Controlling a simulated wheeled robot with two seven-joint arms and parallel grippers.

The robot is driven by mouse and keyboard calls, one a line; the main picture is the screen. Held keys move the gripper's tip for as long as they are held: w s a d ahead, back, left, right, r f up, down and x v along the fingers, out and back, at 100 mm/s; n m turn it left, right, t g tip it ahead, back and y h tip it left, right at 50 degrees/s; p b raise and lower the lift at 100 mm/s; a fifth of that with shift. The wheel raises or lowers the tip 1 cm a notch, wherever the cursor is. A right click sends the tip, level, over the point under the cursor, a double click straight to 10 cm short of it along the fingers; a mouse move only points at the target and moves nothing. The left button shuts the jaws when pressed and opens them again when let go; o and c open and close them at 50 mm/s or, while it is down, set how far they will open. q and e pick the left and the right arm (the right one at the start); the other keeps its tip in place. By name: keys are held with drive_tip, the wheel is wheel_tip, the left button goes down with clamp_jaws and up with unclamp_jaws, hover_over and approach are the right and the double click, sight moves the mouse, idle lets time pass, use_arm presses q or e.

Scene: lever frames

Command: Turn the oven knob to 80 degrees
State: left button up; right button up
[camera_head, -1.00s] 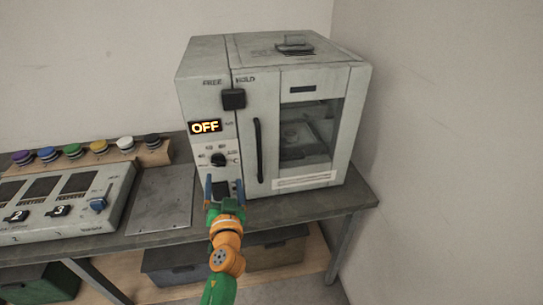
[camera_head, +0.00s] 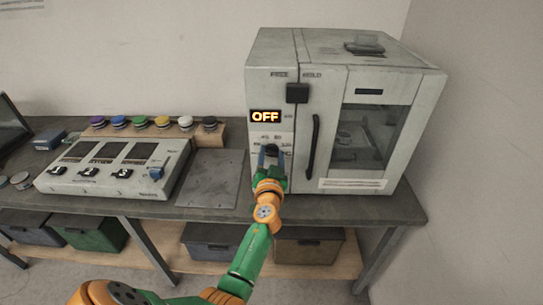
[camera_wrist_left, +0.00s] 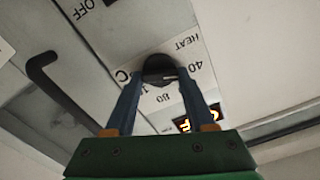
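The oven (camera_head: 335,110) is a pale grey box on the bench, and its lit display (camera_head: 265,116) reads OFF. The black round knob (camera_head: 272,149) is on the front panel below the display, partly hidden by my gripper. My left gripper (camera_head: 271,156) is in front of the panel at the knob. In the left wrist view its blue fingers (camera_wrist_left: 160,80) are apart, one on each side of the knob; contact cannot be told. My right gripper is not in view.
A black vertical door handle (camera_head: 313,146) is right of the knob. A black square block (camera_head: 297,93) is above. A control box (camera_head: 115,165) and a rack of coloured knobs (camera_head: 155,128) stand left. A flat grey plate (camera_head: 208,180) lies between. Bins sit under the bench.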

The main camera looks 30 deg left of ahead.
use_arm(q)
clamp_jaws()
drive_tip(key=shift+m, duration=0.4)
drive_tip(key=m+b, duration=0.1)
drive_tip(key=m, duration=0.6)
drive_tip(key=shift+f+m, duration=0.1)
drive_tip(key=shift+m, duration=0.2)
drive_tip(key=m, duration=0.9)
drive_tip(key=shift+f, duration=0.1)
drive_tip(key=shift+m, duration=0.3)
